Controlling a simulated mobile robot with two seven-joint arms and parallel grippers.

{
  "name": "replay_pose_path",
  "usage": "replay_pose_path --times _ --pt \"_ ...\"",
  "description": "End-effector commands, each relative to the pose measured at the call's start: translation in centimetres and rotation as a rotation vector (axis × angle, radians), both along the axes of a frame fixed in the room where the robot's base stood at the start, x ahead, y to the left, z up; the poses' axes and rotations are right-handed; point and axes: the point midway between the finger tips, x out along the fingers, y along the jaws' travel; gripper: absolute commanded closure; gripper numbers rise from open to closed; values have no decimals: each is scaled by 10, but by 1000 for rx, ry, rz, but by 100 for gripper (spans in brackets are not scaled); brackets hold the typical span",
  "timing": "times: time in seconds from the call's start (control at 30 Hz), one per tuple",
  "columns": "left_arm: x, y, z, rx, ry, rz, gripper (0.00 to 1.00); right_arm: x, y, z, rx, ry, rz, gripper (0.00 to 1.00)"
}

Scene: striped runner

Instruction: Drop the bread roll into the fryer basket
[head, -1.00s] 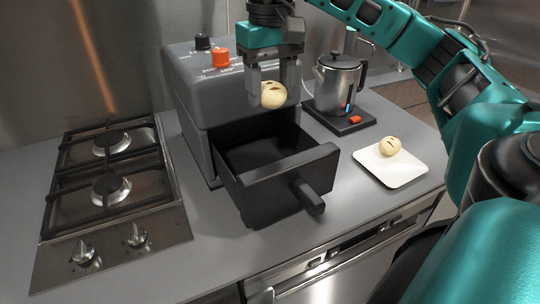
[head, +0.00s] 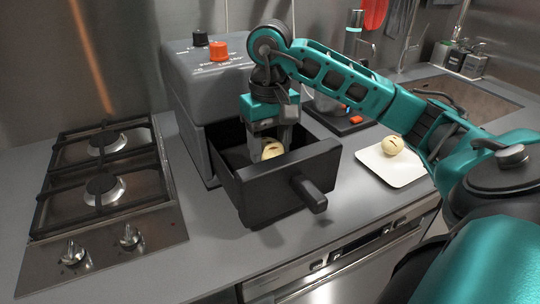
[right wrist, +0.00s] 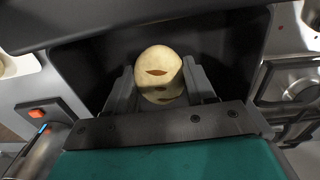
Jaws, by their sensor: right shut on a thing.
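A pale bread roll (head: 272,150) with dark slits is held in my right gripper (head: 268,146), low inside the opening of the fryer basket. In the right wrist view the roll (right wrist: 160,72) sits between the two fingers (right wrist: 160,88), with the dark basket interior around it. The black fryer basket (head: 290,172) is pulled out of the grey fryer (head: 215,90), its handle (head: 310,195) pointing to the front right. I cannot tell whether the roll touches the basket floor. My left gripper is not in view.
A second roll (head: 393,145) lies on a white plate (head: 390,166) at the right. A kettle base (head: 350,124) stands behind it, the kettle mostly hidden by my arm. A gas hob (head: 105,190) is at the left. Sink (head: 470,93) at back right.

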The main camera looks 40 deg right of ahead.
Motion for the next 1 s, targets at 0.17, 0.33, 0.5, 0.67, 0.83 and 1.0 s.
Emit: replay_pose_path --times 0.17,0.33,0.5,0.67,0.83,1.0 --pt "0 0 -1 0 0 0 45 -1 0 -20 -1 2 0 75" --pt "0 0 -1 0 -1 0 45 0 0 -20 -1 0 0 75" --pt "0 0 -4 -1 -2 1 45 0 0 -23 -2 0 0 75" --pt "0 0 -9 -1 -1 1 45 0 0 -29 -1 0 0 75" --pt "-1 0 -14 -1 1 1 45 0 0 -33 -1 -1 0 75" --pt "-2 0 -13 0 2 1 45 0 0 -32 -1 0 0 39"
